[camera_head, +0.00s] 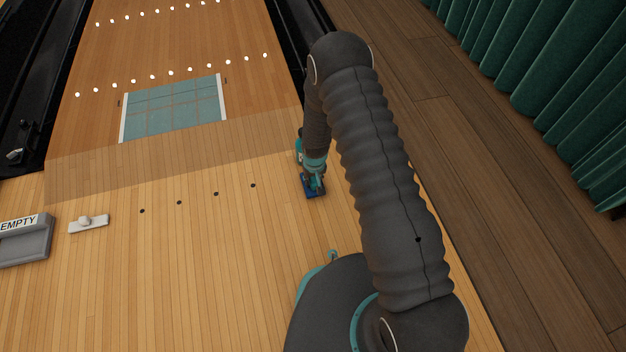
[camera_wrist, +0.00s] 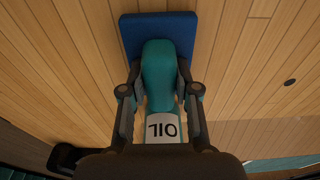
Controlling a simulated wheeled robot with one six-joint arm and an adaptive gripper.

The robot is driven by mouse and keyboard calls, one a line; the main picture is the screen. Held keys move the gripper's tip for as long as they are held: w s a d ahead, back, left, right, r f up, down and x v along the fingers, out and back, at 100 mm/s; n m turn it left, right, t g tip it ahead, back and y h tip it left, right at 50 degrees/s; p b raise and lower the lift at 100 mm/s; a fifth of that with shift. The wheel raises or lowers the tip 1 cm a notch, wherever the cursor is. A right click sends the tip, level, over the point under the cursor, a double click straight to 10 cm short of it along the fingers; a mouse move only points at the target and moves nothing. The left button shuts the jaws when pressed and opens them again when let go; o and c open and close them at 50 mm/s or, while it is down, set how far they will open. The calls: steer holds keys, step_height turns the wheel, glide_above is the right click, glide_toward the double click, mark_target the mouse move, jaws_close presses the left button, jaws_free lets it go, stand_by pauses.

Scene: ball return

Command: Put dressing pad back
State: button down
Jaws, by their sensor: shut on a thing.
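The dressing pad has a flat blue base (camera_wrist: 158,30) and a teal handle (camera_wrist: 158,72) with a white label reading "OIL". My gripper (camera_wrist: 160,95) is shut on the handle, one finger on each side, in the wrist view. In the head view my gripper (camera_head: 314,168) hangs downward near the right edge of the pale lane, with the blue base (camera_head: 313,187) beneath it. I cannot tell whether the base touches the floor. Part of the handle is hidden by the fingers and wrist.
A grey tray (camera_head: 25,243) marked "EMPTY" stands at the left edge. A small pale block with a round knob (camera_head: 88,223) lies beside it. A teal rectangle with white sides (camera_head: 174,107) marks the lane farther up. Dark gutters flank the lane; the near middle boards are clear.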

steer(key=shift+f, duration=0.25)
steer(key=c, duration=0.8)
jaws_free()
steer(key=shift+c, duration=0.2)
